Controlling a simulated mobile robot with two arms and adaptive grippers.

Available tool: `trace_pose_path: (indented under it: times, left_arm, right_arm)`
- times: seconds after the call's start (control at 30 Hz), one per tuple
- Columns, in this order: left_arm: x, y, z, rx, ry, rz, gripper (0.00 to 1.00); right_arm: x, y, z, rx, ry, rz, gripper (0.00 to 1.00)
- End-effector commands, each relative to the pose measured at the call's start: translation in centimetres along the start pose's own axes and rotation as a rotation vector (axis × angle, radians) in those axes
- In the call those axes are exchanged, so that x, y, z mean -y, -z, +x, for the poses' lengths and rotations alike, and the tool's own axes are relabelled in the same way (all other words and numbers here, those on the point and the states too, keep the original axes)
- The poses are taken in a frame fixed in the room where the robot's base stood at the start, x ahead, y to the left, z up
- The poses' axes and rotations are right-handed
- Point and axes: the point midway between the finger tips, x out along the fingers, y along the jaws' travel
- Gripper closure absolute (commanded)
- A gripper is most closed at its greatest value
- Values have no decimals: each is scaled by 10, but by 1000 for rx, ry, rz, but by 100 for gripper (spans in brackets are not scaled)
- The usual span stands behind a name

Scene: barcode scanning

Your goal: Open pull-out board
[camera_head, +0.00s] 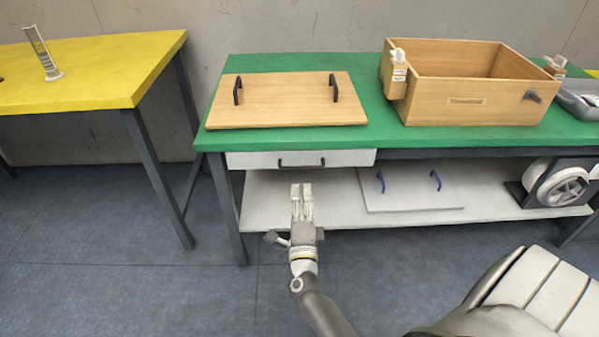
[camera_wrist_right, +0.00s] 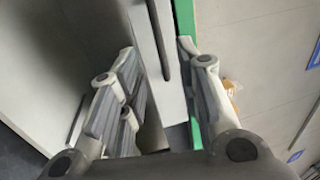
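The pull-out board is the white front panel (camera_head: 350,158) under the left part of the green table top, and it looks pushed in. Its dark bar handle (camera_head: 301,163) runs across the panel. In the right wrist view the panel (camera_wrist_right: 168,88) and handle (camera_wrist_right: 159,38) lie ahead, between the fingers' directions. My right gripper (camera_head: 302,187) is in front of and just below the handle, with its fingers pointing at the table. In the right wrist view its two fingers (camera_wrist_right: 158,58) are apart with nothing between them. My left gripper is not in view.
The green table (camera_head: 215,130) carries a wooden board with two black handles (camera_head: 290,108) and an open wooden box (camera_head: 470,100). A lower white shelf (camera_head: 265,205) holds a grey panel with blue handles (camera_head: 410,190). A yellow table (camera_head: 90,80) stands left. The floor in front is clear.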

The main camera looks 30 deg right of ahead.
Motion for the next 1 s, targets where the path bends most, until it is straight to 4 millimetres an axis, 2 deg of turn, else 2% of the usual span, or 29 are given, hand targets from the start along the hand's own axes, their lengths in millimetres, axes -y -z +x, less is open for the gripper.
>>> trace_pose_path:
  times: [0.3, 0.5, 0.7, 0.93, 1.0]
  left_arm:
    - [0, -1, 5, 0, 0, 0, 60]
    - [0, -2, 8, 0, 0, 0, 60]
    - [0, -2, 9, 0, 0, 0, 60]
    - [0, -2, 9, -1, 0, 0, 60]
    - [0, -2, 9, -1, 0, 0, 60]
  right_arm:
    - [0, -1, 60, 2, 2, -4, 68]
    - [0, -1, 87, 4, 0, -3, 68]
    - [-1, -1, 97, 4, -2, -5, 68]
    - [-1, -1, 97, 4, -2, -5, 68]
    - [-1, -1, 97, 4, -2, -5, 77]
